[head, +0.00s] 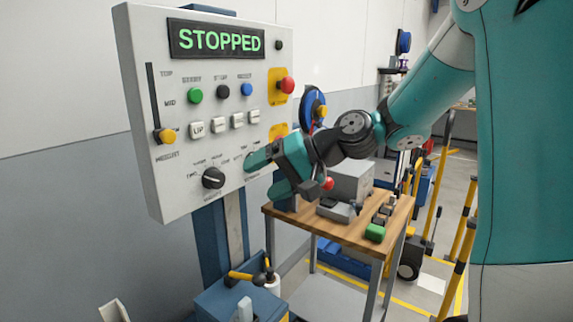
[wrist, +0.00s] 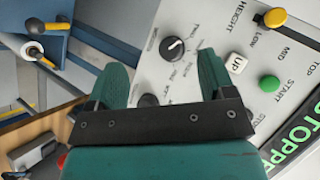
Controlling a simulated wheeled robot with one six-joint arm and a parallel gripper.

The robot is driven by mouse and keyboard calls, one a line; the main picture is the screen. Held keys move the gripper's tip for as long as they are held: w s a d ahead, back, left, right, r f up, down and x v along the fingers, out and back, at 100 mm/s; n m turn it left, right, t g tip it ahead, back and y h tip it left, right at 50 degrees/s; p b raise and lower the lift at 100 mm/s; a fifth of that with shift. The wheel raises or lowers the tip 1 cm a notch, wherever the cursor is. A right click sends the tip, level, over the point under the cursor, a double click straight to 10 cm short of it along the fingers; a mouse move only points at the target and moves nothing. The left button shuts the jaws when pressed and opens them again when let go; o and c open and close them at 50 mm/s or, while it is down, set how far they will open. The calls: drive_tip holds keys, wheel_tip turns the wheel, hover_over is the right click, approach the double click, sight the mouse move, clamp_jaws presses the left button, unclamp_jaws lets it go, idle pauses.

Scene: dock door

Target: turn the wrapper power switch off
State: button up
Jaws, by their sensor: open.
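The grey-white control panel (head: 205,120) stands on a blue post, with a lit display (head: 215,40) reading STOPPED. My gripper (head: 266,176) is open at the panel's lower right, its green fingers spread and pointing at the face. In the wrist view, a dark knob (wrist: 148,100) shows between the fingers, partly hidden by the gripper's black bar. It seems to be the power switch, but its label and setting cannot be read. The gripper covers that spot in the head view. I cannot tell whether the fingers touch the knob.
A black selector dial (head: 213,178) sits left of my gripper; it also shows in the wrist view (wrist: 173,48). Above are several push buttons, a yellow slider (head: 164,136) and a red emergency button (head: 287,85). A wooden table (head: 345,232) with small items stands at right.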

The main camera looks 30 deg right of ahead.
drive_tip(key=w+d+f+m+t+h+b, duration=0.15)
drive_tip(key=d+m+t, duration=0.35)
drive_tip(key=d, duration=0.7)
drive_tip(key=w+d+m+t+h+b, duration=0.15)
drive_tip(key=d+m+t, duration=0.3)
drive_tip(key=d, duration=0.75)
drive_tip(key=p+x, duration=0.7)
drive_tip(key=x, duration=1.1)
drive_tip(key=shift+a+f+p, duration=0.3)
drive_tip(key=shift+f+p, duration=0.1)
drive_tip(key=shift+f, duration=0.15)
drive_tip(key=shift+m+g, duration=0.25)
drive_tip(key=c, duration=0.9)
